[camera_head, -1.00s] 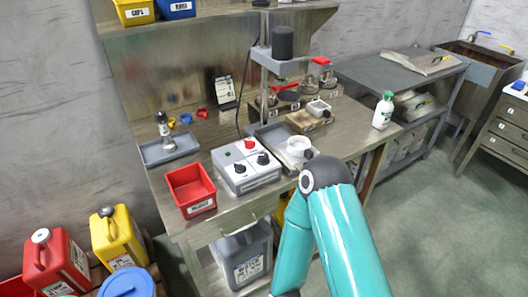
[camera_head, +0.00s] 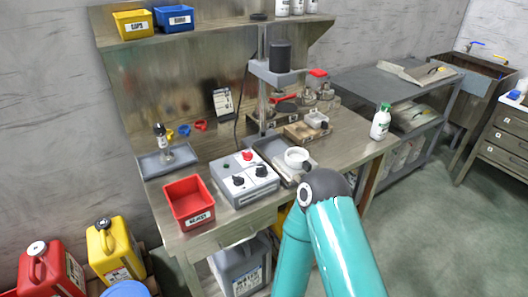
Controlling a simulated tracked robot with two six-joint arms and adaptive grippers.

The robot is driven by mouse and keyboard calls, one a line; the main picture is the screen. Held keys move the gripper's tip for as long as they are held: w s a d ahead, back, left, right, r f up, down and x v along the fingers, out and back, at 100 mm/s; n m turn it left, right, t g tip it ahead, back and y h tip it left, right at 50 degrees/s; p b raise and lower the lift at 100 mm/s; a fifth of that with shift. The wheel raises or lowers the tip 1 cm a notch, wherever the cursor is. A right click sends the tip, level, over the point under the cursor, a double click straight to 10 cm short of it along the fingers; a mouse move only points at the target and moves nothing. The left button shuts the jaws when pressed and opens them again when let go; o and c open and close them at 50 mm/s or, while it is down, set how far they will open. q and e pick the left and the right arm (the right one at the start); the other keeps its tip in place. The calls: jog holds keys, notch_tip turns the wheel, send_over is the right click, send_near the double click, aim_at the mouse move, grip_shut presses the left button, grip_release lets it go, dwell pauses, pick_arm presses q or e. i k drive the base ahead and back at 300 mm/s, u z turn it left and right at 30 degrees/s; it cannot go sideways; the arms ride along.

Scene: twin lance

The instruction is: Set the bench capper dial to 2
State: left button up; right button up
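The bench capper (camera_head: 277,72) stands at the back of the steel workbench, a grey head with a dark cylinder on a column. In front of it sits a grey control box (camera_head: 243,180) with several black knobs and a red button (camera_head: 247,156) on its top. The knobs' numbers and pointer settings are too small to read. One of my arms, teal with a dark joint, rises from the bottom right beside the bench. Neither gripper shows.
A red reject bin (camera_head: 190,203) stands left of the control box. A tray with a white cup (camera_head: 296,157) lies right of it. A white bottle with green cap (camera_head: 381,122) stands at the bench's right end. Jerrycans (camera_head: 113,250) stand on the floor at left.

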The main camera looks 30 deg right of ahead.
aim_at(262, 170)
jog(key=z, duration=1.15)
jog(key=i, duration=0.15)
jog(key=u, duration=2.75)
jog(key=k, duration=1.35)
jog(key=z, duration=1.15)
jog(key=i, duration=0.95)
jog(key=z, duration=0.05)
